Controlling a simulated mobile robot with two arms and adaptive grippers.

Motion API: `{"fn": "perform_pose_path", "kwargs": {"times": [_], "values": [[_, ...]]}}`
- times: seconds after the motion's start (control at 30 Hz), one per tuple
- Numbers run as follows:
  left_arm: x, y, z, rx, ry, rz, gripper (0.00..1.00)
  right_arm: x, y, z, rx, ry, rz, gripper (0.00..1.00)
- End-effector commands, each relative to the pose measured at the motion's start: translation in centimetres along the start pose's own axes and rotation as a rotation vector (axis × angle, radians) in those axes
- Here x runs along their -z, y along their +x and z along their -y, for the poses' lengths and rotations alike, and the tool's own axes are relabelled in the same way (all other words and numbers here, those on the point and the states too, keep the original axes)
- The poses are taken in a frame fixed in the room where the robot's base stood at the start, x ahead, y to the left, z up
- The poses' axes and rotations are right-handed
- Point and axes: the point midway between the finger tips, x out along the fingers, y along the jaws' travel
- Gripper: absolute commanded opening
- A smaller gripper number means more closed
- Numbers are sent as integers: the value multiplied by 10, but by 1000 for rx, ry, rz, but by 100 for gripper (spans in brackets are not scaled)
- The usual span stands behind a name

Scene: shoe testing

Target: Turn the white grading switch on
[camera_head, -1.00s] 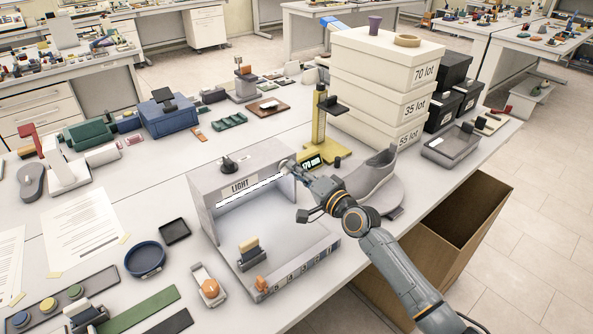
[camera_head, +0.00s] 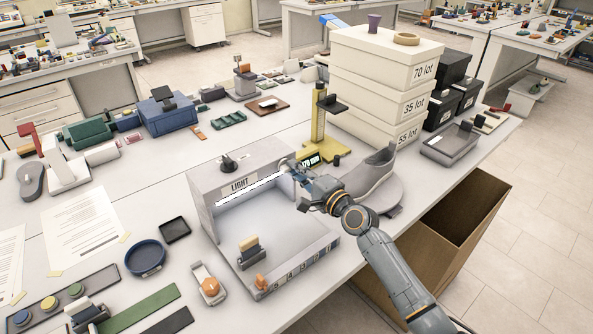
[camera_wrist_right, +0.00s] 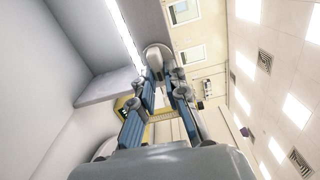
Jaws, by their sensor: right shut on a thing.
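The grey-white light box (camera_head: 208,205) labelled LIGHT stands on the table, with a bright strip (camera_head: 253,189) under its top. My right gripper (camera_head: 288,166) is at the upper right end of the box. In the right wrist view, my right gripper (camera_wrist_right: 164,74) has its fingertips closed around a small pale rounded switch piece (camera_wrist_right: 157,55) at the box's edge. The fingertips hide part of this piece, and its exact position is hard to tell. My left gripper does not show.
A grey shoe (camera_head: 372,178) on a round stand and a yellow gauge stand (camera_head: 320,130) are close beside my right gripper. White lot boxes (camera_head: 365,95) are stacked behind. A brush (camera_head: 249,252) stands inside the light box. An open brown bin (camera_head: 410,268) is below the table edge.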

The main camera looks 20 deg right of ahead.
Motion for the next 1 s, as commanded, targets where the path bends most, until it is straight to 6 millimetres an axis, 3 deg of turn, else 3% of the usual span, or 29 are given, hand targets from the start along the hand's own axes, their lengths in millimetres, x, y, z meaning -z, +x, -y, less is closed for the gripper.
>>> {"fn": "perform_pose_path", "kwargs": {"times": [0.17,0.2,0.3,0.67,0.77,1.0], "values": [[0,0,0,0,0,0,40,0,0,0,0,3,-1,0],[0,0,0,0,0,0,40,0,0,0,0,3,-1,17],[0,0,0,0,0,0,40,0,0,0,0,2,0,36],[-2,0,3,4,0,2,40,0,-4,-1,-1,0,0,36],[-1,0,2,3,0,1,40,0,-15,-2,-3,-1,0,36],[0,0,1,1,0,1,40,0,-66,-2,-4,-1,1,36]]}}
